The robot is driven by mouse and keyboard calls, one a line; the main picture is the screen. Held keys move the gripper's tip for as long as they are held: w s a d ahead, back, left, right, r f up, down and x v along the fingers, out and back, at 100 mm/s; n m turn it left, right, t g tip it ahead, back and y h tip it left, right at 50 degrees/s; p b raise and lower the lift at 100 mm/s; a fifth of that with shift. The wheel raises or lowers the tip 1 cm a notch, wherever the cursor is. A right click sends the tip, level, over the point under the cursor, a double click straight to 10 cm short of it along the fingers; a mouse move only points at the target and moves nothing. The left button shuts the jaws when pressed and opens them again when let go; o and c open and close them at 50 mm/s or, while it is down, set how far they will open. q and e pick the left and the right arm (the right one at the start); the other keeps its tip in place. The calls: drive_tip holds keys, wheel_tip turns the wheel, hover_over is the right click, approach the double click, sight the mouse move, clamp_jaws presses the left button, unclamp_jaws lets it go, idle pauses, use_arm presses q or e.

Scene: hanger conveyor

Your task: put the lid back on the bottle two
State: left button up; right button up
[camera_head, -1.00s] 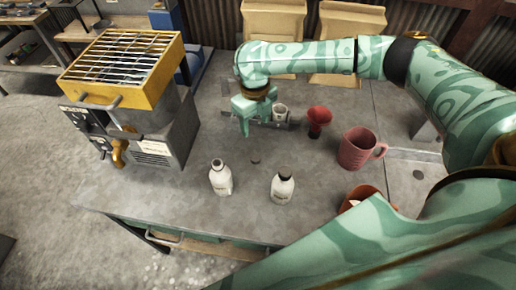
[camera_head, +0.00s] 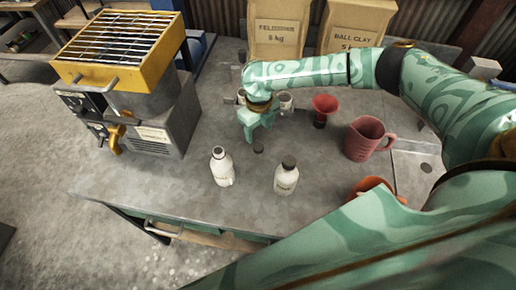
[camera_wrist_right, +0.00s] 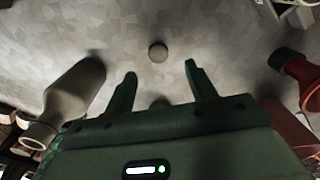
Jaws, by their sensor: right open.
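A small dark round lid (camera_head: 258,148) lies flat on the workbench, and it also shows in the right wrist view (camera_wrist_right: 158,52). A white bottle (camera_head: 222,168) with no dark lid stands upright to its front left. Another white bottle (camera_head: 286,177), upright with a dark lid on, stands to its front right. I cannot read which is bottle two. My right gripper (camera_head: 259,134) points down just behind and above the loose lid. In the wrist view its fingers (camera_wrist_right: 160,72) are apart and empty, with the lid beyond their tips. My left gripper is not in view.
A red funnel (camera_head: 324,108), a red jug (camera_head: 367,138) and an orange-red bowl (camera_head: 371,185) stand to the right. Small cups (camera_head: 286,101) stand behind my gripper. A grill-topped yellow and grey machine (camera_head: 150,110) fills the left. Paper sacks (camera_head: 276,35) stand at the back.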

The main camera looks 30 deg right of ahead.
sight(259, 147)
drive_tip(key=shift+f, duration=1)
wheel_tip(259, 147, down, 5)
drive_tip(key=shift+a+f+b, duration=0.1)
drive_tip(key=shift+b, duration=0.55)
drive_tip(key=shift+s, duration=0.1)
drive_tip(key=c, duration=1.1)
